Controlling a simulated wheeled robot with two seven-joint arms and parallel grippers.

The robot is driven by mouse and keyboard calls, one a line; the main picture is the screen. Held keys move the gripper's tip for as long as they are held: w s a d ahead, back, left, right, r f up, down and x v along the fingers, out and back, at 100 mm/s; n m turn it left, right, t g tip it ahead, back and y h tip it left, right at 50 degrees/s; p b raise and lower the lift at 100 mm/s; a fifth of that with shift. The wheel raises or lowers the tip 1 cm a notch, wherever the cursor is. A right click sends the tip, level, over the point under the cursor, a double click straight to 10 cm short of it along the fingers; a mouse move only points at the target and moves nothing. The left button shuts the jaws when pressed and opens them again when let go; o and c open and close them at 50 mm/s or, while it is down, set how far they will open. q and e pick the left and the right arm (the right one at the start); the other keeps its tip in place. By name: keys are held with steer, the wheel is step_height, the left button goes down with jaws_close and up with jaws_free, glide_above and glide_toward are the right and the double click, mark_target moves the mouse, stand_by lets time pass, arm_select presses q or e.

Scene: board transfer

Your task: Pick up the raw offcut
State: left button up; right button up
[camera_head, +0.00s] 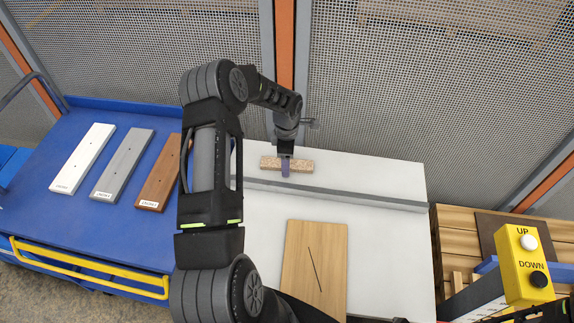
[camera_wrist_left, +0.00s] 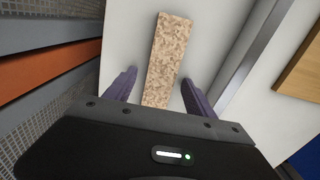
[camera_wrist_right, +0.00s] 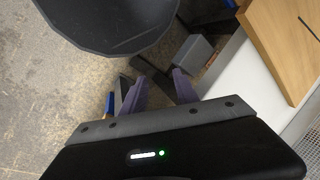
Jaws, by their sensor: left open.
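The raw offcut (camera_head: 300,166) is a short speckled tan strip lying on the white tabletop, behind a grey rail. It also shows in the left wrist view (camera_wrist_left: 166,52), running lengthwise between the fingers. My left gripper (camera_head: 285,170) is over the offcut, pointing down at it. In the left wrist view my left gripper (camera_wrist_left: 158,85) is open, with one purple finger on each side of the strip and a visible gap to each side. Whether the fingertips reach down beside it is unclear. My right gripper (camera_wrist_right: 158,80) is open and empty, away from the offcut, beside the table.
A grey rail (camera_head: 340,194) crosses the white table (camera_head: 395,225). A wooden board (camera_head: 315,265) with a dark slot lies in front. White (camera_head: 84,158), grey (camera_head: 122,165) and brown (camera_head: 160,180) boards lie on a blue cart (camera_head: 60,215). A yellow UP/DOWN box (camera_head: 521,268) stands right.

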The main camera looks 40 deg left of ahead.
arm_select(q)
steer(key=shift+c, duration=0.2)
jaws_close()
stand_by(0.6)
